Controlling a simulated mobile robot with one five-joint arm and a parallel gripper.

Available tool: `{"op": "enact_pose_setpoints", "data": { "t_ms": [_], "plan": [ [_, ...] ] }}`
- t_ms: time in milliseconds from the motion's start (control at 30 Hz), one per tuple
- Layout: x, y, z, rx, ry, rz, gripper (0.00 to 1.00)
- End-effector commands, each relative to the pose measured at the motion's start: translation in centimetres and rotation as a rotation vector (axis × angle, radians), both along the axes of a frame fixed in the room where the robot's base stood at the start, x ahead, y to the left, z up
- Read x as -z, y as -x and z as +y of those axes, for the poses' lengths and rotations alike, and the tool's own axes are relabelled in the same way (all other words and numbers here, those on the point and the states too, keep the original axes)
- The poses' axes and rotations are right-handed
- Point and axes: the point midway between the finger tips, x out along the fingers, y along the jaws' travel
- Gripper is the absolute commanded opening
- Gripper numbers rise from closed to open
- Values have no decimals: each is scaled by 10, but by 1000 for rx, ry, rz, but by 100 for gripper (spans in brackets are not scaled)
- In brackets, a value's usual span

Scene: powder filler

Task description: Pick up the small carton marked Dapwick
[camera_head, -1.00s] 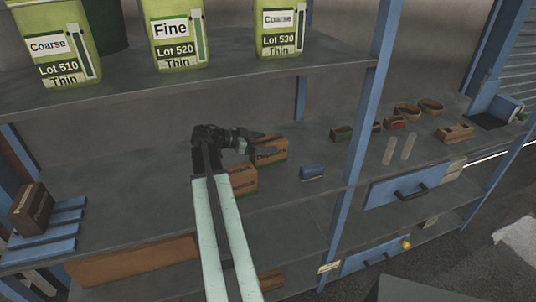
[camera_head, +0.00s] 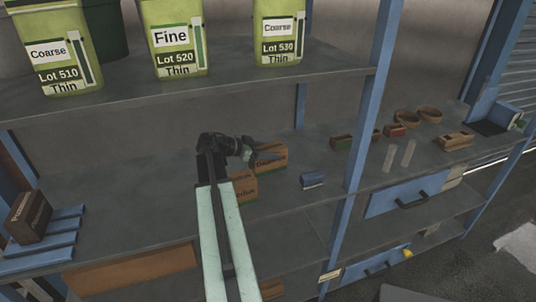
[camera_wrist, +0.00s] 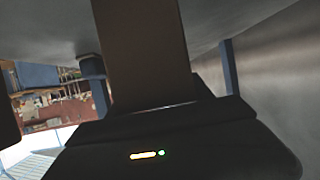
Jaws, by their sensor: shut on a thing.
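A small brown carton (camera_head: 273,161) stands on the middle shelf, and its printed label is too small to read surely. My gripper (camera_head: 263,155) is shut on this carton. In the wrist view the plain brown side of the carton (camera_wrist: 140,50) rises from between the dark jaws. A second brown carton (camera_head: 243,188) stands just in front and to the left, close beside the held one. My arm hides part of it. I cannot tell whether the held carton is clear of the shelf.
A blue item (camera_head: 312,180) lies to the right on the shelf (camera_head: 110,205). A blue post (camera_head: 360,120) stands further right. A dark carton (camera_head: 29,216) sits on a blue slatted rack (camera_head: 62,238) at left. Green containers (camera_head: 175,38) stand on the shelf above.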

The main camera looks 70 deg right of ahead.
Motion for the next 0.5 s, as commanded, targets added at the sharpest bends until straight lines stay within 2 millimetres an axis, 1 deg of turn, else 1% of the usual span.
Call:
{"op": "enact_pose_setpoints", "data": {
  "t_ms": [33,167,400,500],
  "plan": [
    [-9,0,0,0,1,1,0],
    [-30,0,0,-1,2,1,0],
    [-81,0,0,-1,2,1,0],
    [-95,0,0,-2,2,1,0]
  ]
}}
